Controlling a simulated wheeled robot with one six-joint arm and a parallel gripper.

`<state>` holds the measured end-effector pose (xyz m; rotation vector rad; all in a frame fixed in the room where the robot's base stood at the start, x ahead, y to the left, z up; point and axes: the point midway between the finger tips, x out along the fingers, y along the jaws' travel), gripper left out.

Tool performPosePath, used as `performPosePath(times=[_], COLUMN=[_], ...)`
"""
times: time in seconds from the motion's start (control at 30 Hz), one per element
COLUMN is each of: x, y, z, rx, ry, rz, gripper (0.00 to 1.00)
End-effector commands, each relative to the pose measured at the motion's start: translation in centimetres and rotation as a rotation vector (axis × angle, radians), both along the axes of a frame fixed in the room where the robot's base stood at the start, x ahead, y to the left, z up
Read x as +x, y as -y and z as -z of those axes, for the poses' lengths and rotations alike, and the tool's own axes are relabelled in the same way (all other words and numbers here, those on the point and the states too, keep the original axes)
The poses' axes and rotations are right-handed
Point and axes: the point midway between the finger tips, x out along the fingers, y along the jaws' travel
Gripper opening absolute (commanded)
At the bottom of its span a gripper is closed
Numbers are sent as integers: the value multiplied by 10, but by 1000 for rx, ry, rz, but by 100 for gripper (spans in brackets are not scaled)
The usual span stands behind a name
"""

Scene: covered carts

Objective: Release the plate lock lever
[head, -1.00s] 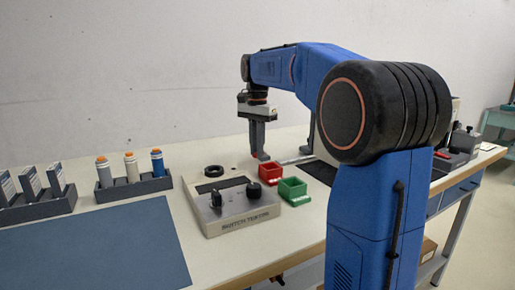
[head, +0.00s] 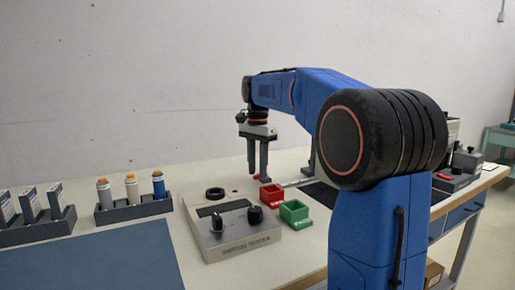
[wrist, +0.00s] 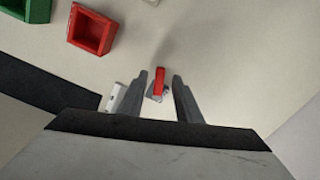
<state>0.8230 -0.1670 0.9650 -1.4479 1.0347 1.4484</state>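A small red lever (wrist: 158,82) on a small grey metal mount shows in the wrist view, between my two fingers. In the head view a small spot of the red lever (head: 257,177) shows between the fingertips. My gripper (wrist: 160,78) is open, with one finger on each side of the lever and a visible gap to both. In the head view my gripper (head: 257,174) points down near the back of the bench. I cannot tell how far the fingertips are above the bench. The lower part of the lever's mount is partly hidden.
A red bin (head: 271,196) and a green bin (head: 294,213) stand in front of my gripper. A button tester box (head: 235,230) is to their left. A dark plate (head: 322,194) and a pale metal bar (head: 296,184) lie to the right.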

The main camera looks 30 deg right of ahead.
Motion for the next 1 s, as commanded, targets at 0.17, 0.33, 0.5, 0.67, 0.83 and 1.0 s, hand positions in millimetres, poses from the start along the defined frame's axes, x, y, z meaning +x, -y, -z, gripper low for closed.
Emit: performPosePath(times=[0.17,0.33,0.5,0.67,0.83,1.0], x=[1,1,1,1,1,0], y=[0,0,0,0,0,0], z=[-26,-61,-95,-126,-150,-164], rx=[0,-1,-1,-1,-1,-1], ry=[2,3,3,3,1,1], rz=[0,0,0,0,0,0], gripper=[31,31,31,31,31,31])
